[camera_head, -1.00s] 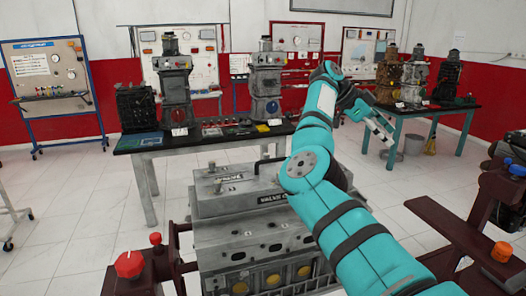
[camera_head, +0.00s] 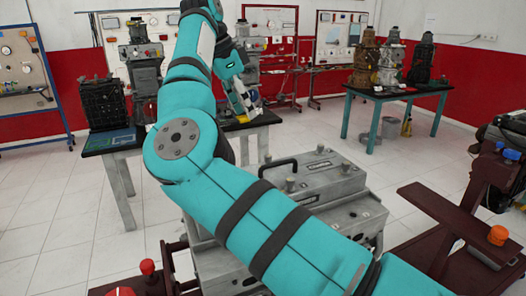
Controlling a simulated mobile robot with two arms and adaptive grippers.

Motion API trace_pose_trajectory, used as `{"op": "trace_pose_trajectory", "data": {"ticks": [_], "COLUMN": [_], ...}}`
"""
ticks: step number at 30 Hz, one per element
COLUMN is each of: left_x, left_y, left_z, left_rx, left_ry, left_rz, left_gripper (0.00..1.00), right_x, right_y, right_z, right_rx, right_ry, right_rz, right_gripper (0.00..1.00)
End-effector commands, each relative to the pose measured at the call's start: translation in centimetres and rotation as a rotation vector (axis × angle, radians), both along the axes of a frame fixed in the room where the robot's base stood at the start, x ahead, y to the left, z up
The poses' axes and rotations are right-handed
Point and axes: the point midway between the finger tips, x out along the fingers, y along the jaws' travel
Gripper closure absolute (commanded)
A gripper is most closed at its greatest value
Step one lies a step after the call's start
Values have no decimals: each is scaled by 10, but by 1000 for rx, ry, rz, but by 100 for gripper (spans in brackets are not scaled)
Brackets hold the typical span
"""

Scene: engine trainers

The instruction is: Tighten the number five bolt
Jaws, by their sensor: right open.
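The grey engine block with its flat cover (camera_head: 325,179) stands in front of me, partly hidden behind my right arm. Small round bolt heads or knobs show on the cover, such as one bolt-like knob (camera_head: 290,184) and another near the black handle. I cannot tell which is number five. My right gripper (camera_head: 254,110) is open, raised above and behind the engine, in front of the left table. I see nothing held in it. My left gripper is not in view.
The left table (camera_head: 125,190) carries a dark engine (camera_head: 103,103) and other trainers. A teal table (camera_head: 385,95) with several engines stands at the back right. Brown stand arms with an orange knob (camera_head: 497,236) flank the engine. A red knob (camera_head: 147,267) is at lower left.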

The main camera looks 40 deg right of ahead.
Motion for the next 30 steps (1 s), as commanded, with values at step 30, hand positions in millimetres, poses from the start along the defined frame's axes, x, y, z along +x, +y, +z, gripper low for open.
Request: {"op": "trace_pose_trajectory", "data": {"ticks": [30], "left_x": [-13], "left_y": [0], "left_z": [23], "left_rx": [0], "left_ry": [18], "left_rz": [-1], "left_gripper": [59], "right_x": [-16], "right_y": [-52], "right_z": [-133], "right_rx": [-1], "right_ry": [0], "right_rz": [0], "right_gripper": [59]}}
